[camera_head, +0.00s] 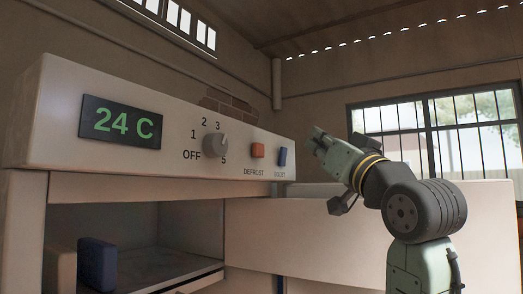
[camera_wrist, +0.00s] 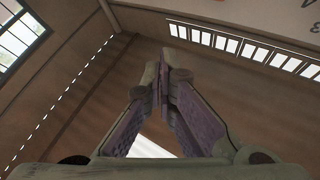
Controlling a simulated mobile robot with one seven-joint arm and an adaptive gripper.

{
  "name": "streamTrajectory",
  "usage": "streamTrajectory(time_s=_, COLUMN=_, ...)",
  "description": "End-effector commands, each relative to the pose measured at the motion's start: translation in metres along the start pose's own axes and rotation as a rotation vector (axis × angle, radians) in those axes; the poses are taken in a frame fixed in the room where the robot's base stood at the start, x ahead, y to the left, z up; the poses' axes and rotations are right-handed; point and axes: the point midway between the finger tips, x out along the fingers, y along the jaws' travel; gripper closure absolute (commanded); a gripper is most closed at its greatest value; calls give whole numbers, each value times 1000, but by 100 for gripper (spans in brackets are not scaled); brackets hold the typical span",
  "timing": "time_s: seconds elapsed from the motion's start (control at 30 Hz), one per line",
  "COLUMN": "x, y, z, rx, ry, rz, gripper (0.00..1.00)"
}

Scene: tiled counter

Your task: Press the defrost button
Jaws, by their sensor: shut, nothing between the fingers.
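The orange defrost button (camera_head: 258,150) sits on the front of the cream control panel (camera_head: 60,150), above the printed word DEFROST. A blue button (camera_head: 282,157) is just to its right, above a smaller label. My gripper (camera_head: 314,134) is shut and empty, up and to the right of both buttons in the head view, apart from them. In the wrist view my gripper's fingertips (camera_wrist: 168,62) meet and point toward the wall and ceiling. The defrost button does not show in the wrist view. Only a corner of the panel (camera_wrist: 290,14) with some lettering shows there.
A grey dial (camera_head: 215,145) with numbers and a green 24 C display (camera_head: 121,122) are left of the buttons. Below is an open compartment holding a blue object (camera_head: 97,264). A barred window (camera_head: 440,135) is behind my arm. Air around the gripper looks clear.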

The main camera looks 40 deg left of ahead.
Motion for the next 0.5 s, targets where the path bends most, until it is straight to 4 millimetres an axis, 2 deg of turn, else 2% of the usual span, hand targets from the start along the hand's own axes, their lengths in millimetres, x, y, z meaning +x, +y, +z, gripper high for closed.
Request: streamTrajectory(time_s=0.5, x=43, y=-32, z=32, rx=1, ry=-2, rz=-3, gripper=100)
